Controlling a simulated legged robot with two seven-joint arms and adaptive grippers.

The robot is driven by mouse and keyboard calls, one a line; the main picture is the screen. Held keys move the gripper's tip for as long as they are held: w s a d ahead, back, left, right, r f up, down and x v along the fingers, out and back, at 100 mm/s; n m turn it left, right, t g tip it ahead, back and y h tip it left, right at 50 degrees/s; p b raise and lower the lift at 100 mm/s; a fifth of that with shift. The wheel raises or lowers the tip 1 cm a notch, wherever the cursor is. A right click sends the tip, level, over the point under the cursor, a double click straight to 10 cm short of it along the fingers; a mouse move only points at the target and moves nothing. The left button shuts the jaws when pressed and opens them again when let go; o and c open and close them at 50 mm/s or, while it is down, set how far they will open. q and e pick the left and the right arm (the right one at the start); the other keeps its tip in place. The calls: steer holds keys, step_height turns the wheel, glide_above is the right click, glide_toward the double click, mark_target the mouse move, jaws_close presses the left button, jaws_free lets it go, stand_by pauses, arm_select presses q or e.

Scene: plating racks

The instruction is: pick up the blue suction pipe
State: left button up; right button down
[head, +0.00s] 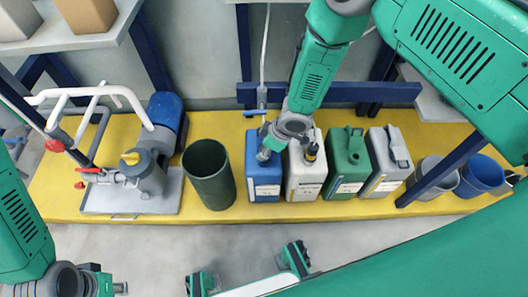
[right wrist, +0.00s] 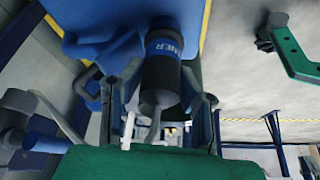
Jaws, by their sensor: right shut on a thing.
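The blue suction pipe shows in the right wrist view as a dark cylinder with a blue labelled band (right wrist: 163,42). In the head view its grey top (head: 263,154) shows at the top of the blue canister (head: 263,178). My right gripper (head: 275,141) reaches down to it there and is shut on it. In the right wrist view the gripper's dark fingers lie on both sides of the pipe. My left gripper (head: 105,285) is at the bottom left of the head view, partly cut off, away from the canisters; its opening is unclear.
White (head: 305,177), green (head: 346,170) and grey (head: 387,165) canisters stand right of the blue one on the yellow platform (head: 237,136). A dark green bin (head: 208,175) and a pump (head: 150,170) stand left. A blue post (head: 440,170) crosses before the buckets at right.

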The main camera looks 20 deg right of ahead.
step_height(320, 180, up, 28)
steer(key=p, duration=1)
steer(key=shift+f, duration=0.2)
steer(key=shift+r+p, duration=0.1)
steer(key=shift+p, duration=0.4)
